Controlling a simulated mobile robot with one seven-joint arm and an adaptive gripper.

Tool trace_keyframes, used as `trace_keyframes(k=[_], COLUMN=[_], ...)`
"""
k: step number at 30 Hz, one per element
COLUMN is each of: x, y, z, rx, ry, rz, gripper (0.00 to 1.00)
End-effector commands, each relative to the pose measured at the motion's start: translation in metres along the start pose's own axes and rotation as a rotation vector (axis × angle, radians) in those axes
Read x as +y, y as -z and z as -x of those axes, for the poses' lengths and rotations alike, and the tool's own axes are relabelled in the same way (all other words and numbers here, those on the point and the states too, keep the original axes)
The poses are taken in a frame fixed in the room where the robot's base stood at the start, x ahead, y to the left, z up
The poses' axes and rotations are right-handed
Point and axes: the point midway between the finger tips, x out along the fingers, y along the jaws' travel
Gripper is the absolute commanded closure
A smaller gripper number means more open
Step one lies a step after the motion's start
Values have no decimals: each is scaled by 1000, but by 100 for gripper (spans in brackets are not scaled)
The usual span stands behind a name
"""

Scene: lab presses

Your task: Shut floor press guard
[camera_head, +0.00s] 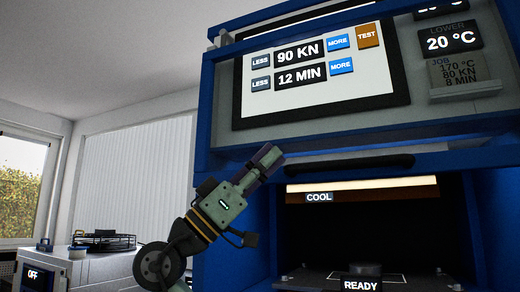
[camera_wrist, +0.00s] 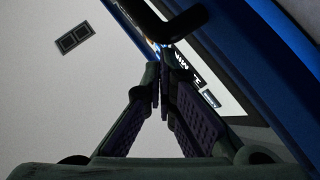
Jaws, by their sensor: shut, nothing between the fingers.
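The blue floor press (camera_head: 235,215) fills the right of the head view. Its chamber (camera_head: 380,225) is open to view below the control panel, with a COOL label inside and a READY label at the bottom. A dark bar handle (camera_head: 350,166) runs across just above the opening, apparently on the raised guard; the guard's panel is hard to make out. My gripper (camera_head: 269,156) is shut and empty, pointing up to the right, left of the handle. In the wrist view the closed fingers (camera_wrist: 163,88) point toward a dark bar (camera_wrist: 178,28), with a gap visible.
The control screen (camera_head: 320,75) reads 90 KN and 12 MIN, and a plate beside it shows 20 °C. A smaller machine (camera_head: 45,272) marked OFF and a round black rack (camera_head: 104,241) stand at the lower left.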

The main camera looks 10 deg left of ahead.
Motion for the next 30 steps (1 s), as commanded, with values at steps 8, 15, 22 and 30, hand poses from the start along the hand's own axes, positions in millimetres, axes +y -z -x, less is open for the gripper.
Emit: trace_keyframes(k=[8,15,22,30], x=[0,-1,-2,-3], y=[-1,-10,-50,-114], z=[1,10,48,110], rx=[0,0,-5,-9], ry=[1,1,2,3], rz=[1,1,3,6], gripper=[100,100,100,100])
